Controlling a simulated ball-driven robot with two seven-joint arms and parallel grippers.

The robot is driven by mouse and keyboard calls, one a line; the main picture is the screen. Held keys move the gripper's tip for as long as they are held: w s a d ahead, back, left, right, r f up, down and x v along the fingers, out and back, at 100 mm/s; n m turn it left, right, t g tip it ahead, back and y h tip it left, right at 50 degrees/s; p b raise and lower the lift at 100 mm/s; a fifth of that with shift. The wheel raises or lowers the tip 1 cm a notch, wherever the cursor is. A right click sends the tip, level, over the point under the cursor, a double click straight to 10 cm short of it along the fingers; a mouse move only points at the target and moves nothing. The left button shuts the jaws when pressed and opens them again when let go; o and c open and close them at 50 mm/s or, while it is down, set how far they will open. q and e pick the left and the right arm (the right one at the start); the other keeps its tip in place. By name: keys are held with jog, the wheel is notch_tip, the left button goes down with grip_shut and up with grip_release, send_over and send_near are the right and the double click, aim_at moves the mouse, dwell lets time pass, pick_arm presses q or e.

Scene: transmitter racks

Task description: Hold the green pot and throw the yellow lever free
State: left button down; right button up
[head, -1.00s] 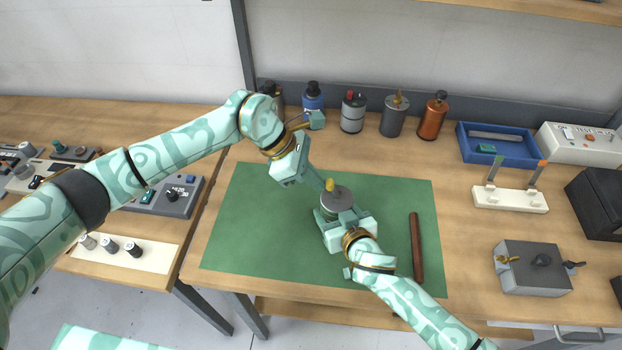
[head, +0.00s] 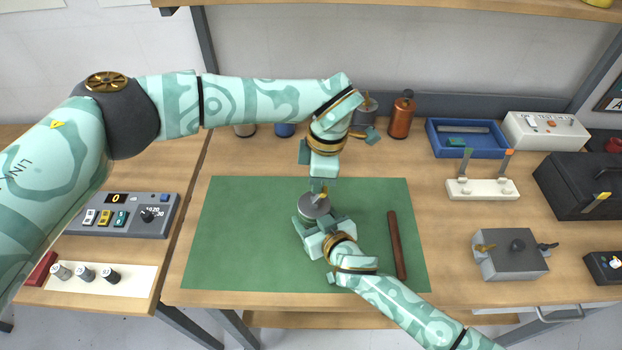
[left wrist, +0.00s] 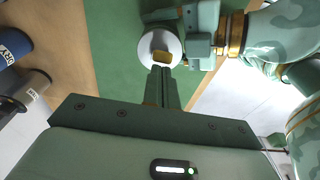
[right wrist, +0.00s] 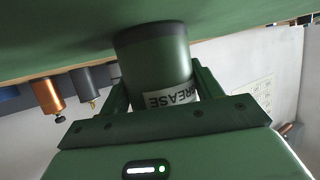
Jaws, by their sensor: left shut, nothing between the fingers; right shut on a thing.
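The green pot (right wrist: 155,62), labelled GREASE, stands on the green mat (head: 240,235); its grey lid (head: 313,208) shows in the head view. My right gripper (head: 320,222) is shut around the pot's sides from the front, one finger each side in the right wrist view. The yellow lever (head: 324,196) sits on top of the lid and also shows in the left wrist view (left wrist: 161,57). My left gripper (head: 319,187) is shut and empty, pointing down from behind, its tips right by the lever. I cannot tell whether they touch it.
A brown rod (head: 396,245) lies on the mat to the right. Bottles, including an orange one (head: 401,117), stand along the back. A blue tray (head: 432,142), a white stand (head: 483,190) and a grey box (head: 512,262) are on the right. The mat's left part is clear.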

pick_arm(q)
jog(key=shift+r, duration=0.75)
jog(key=a+r, duration=0.3)
notch_tip(320, 180, up, 9)
send_over(312, 202)
jog(key=shift+f, duration=0.2)
dwell(0.4)
